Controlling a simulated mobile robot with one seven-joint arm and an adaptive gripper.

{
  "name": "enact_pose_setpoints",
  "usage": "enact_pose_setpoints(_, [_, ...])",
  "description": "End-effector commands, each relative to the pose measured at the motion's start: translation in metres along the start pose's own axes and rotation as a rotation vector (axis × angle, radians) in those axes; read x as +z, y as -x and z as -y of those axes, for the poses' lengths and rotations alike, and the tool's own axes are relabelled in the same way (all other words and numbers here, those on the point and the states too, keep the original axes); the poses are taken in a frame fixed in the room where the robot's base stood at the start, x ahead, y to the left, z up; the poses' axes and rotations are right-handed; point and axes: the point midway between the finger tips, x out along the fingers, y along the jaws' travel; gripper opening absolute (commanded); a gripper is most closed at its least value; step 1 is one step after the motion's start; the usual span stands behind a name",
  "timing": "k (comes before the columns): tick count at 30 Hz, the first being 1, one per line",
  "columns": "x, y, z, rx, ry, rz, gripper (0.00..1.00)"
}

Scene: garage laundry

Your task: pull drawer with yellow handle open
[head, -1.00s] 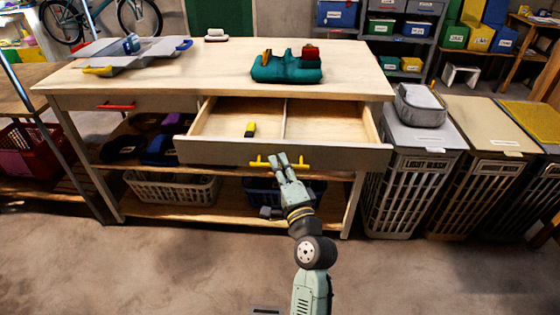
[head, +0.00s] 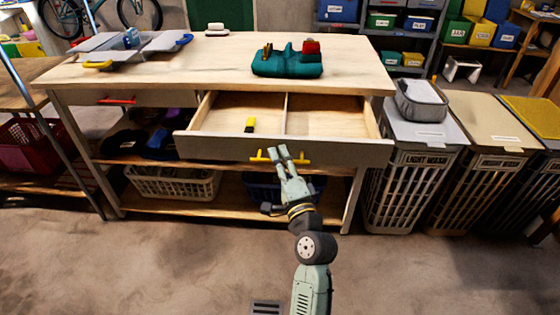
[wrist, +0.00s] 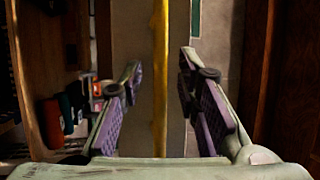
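The drawer with the yellow handle (head: 303,160) is pulled out from the right half of the wooden workbench. Its front panel (head: 215,148) stands well forward of the bench top. Inside are a divider and a small yellow-and-black object (head: 250,125) in the left compartment. My gripper (head: 283,150) is at the middle of the handle. In the wrist view the yellow handle (wrist: 160,80) runs lengthwise between my two fingers, with a visible gap on each side. The gripper is open around the handle, and the fingers do not appear to press on it.
A second drawer with a red handle (head: 118,100) is closed at the left. A teal tool holder (head: 287,64) sits on the bench top. A white basket (head: 172,184) is on the shelf below. Hampers (head: 400,190) stand at the right. The floor in front is clear.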

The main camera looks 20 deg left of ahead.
Motion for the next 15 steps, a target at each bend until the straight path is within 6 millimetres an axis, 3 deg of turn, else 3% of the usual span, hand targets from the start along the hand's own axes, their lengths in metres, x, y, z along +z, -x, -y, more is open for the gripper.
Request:
enact_pose_setpoints(5, [0.000,0.011,-0.001,0.002,-0.001,-0.001,0.30])
enact_pose_setpoints(15, [-0.001,0.064,-0.001,0.002,-0.001,-0.002,0.30])
